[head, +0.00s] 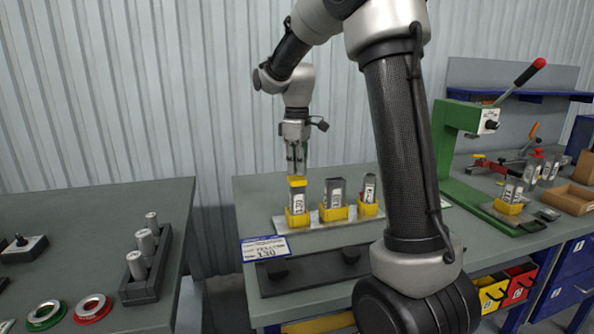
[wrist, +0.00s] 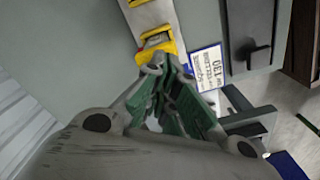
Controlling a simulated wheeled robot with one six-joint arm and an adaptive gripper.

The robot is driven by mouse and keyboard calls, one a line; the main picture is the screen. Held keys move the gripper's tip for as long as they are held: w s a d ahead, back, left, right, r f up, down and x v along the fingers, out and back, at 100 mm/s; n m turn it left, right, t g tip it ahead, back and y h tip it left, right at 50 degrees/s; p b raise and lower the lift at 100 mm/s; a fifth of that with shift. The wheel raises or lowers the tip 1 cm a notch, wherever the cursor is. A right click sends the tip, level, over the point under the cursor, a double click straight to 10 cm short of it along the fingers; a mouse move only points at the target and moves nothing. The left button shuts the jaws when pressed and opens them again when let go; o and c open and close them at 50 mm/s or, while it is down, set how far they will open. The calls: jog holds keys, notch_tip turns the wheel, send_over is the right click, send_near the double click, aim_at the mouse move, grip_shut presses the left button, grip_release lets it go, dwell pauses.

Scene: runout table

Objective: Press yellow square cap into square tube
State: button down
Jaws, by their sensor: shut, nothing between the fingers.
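Three upright grey square tubes with white labels stand in yellow holders on a plate on the table. The left tube (head: 298,203) has the yellow square cap (head: 297,182) at its top; I cannot tell how deep it sits. The middle tube (head: 334,189) and right tube (head: 369,186) show no yellow on top. My gripper (head: 297,170) points down just above the yellow cap, its fingers shut and empty. In the wrist view my gripper's (wrist: 168,68) green-padded fingers meet at the tips beside a yellow part; contact cannot be told.
A green press (head: 470,120) with a red-knobbed lever stands at the right. A dark rack with metal cylinders (head: 145,242) stands on the separate left table. Space behind the tubes is clear.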

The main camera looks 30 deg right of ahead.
aim_at(298, 179)
jog(key=shift+r, duration=2.95)
jog(key=shift+w+m, duration=0.2)
jog(key=shift+m, duration=0.4)
jog(key=shift+s+f+m, duration=0.35)
jog(key=shift+f, duration=0.25)
jog(key=shift+s+f+m, duration=0.3)
jog(key=shift+f+m, duration=0.05)
jog(key=shift+f, duration=0.25)
jog(key=s+r+m+t, duration=0.1)
jog(key=s+m+t, duration=0.3)
jog(key=s, duration=2.3)
jog(key=shift+s+m, duration=0.3)
jog(key=shift+m, duration=0.6)
jog(key=shift+a, duration=0.1)
